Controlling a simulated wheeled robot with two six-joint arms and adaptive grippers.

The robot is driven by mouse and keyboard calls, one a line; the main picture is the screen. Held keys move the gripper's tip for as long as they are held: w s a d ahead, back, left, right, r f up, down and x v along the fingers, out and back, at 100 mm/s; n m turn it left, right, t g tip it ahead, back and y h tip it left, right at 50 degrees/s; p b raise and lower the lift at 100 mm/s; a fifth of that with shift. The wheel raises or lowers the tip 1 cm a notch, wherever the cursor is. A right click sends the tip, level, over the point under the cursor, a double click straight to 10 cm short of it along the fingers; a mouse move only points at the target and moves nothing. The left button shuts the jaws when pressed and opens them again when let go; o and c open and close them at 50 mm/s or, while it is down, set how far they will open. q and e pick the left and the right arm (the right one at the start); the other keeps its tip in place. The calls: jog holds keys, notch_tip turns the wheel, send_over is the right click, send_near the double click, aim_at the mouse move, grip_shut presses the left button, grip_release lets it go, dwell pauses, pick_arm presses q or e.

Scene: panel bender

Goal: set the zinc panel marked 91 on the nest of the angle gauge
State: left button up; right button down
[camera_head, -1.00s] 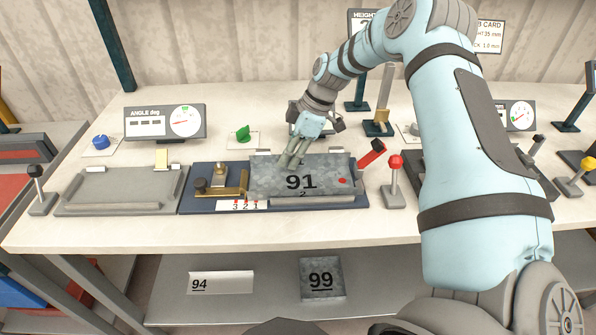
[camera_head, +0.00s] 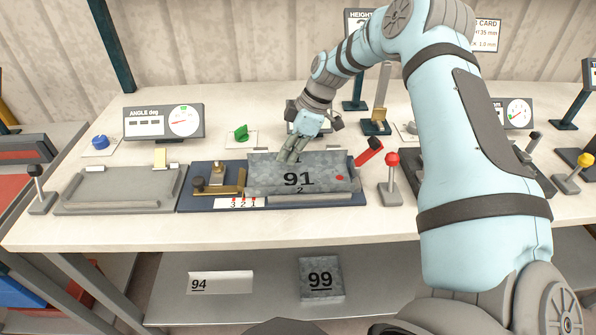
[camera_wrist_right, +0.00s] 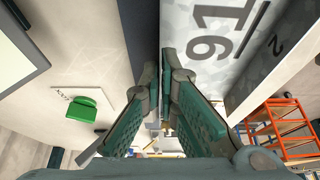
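The zinc panel marked 91 (camera_head: 325,174) is at the blue fixture (camera_head: 220,203) in the middle of the table, with a small 2 and a red dot on its face. It also shows in the right wrist view (camera_wrist_right: 215,65). My right gripper (camera_head: 290,156) is at the panel's back edge, its fingertips (camera_wrist_right: 166,75) closed together there; they look shut on that edge. The angle gauge display (camera_head: 163,122) stands at the back left. The flat grey nest (camera_head: 115,184) in front of it is empty. My left gripper is out of view.
A red-knobbed lever (camera_head: 392,172) and a red handle (camera_head: 369,151) stand right of the panel. A black-knobbed lever (camera_head: 38,186) stands left of the nest. A green knob (camera_head: 241,132) is behind. Pieces marked 94 (camera_head: 220,283) and 99 (camera_head: 321,279) lie on the lower shelf.

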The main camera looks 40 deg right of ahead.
jog(key=shift+r, duration=0.1)
dwell(0.3)
notch_tip(320, 180, up, 7)
jog(key=p, duration=0.6)
jog(key=shift+r, duration=0.2)
dwell(1.2)
